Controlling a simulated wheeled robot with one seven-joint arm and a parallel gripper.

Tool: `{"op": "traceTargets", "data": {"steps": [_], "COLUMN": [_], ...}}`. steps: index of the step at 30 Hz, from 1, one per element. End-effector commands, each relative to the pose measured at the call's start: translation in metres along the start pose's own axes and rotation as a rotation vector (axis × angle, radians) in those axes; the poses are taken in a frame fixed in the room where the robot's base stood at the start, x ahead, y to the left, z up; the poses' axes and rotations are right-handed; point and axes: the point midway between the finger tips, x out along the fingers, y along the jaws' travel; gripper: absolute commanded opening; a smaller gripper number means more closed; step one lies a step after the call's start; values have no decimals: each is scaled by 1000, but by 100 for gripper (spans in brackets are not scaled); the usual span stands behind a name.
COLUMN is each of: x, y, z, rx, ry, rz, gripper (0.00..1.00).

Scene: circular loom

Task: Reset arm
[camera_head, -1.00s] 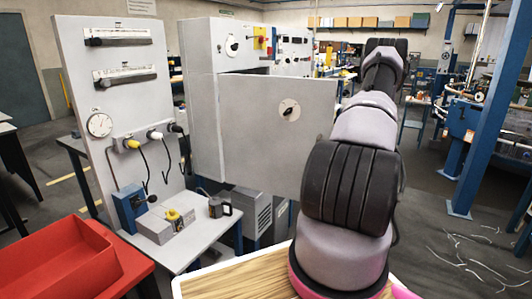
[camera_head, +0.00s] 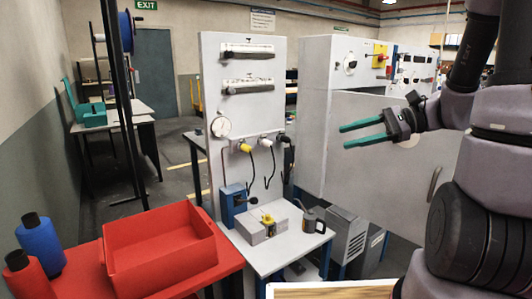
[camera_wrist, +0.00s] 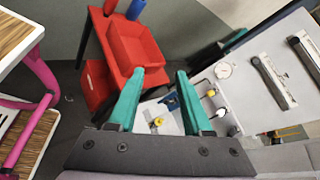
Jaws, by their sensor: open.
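My gripper (camera_head: 346,135) has two teal fingers set apart with nothing between them, so it is open and empty. In the head view it hangs in the air in front of the open grey cabinet door (camera_head: 385,160), pointing left. My arm runs down the right side of the picture. In the wrist view my gripper (camera_wrist: 160,82) points toward the red table and the white bench, both well beyond the fingertips.
A red tray (camera_head: 158,250) and thread spools (camera_head: 40,240) are at left. A wooden-topped surface (camera_head: 330,293) is below.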

Motion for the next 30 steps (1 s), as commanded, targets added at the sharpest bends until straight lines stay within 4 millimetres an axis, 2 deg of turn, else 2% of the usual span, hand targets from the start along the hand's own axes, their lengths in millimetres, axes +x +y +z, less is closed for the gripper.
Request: {"op": "traceTargets", "data": {"steps": [1, 3, 6, 10, 15, 21, 25, 30], "x": [4, 4, -1, -17, -47, -74, -81, -82], "y": [9, 24, 41, 50, 42, 23, 17, 16], "z": [15, 28, 41, 54, 74, 98, 106, 107], "rx": [-77, -172, -316, -519, -793, -1014, -1071, -1078], "ry": [43, 115, 235, 416, 667, 870, 923, 932], "rz": [87, 206, 348, 482, 563, 550, 538, 536], "gripper": [50, 50, 50, 50, 50, 50, 50, 50]}}
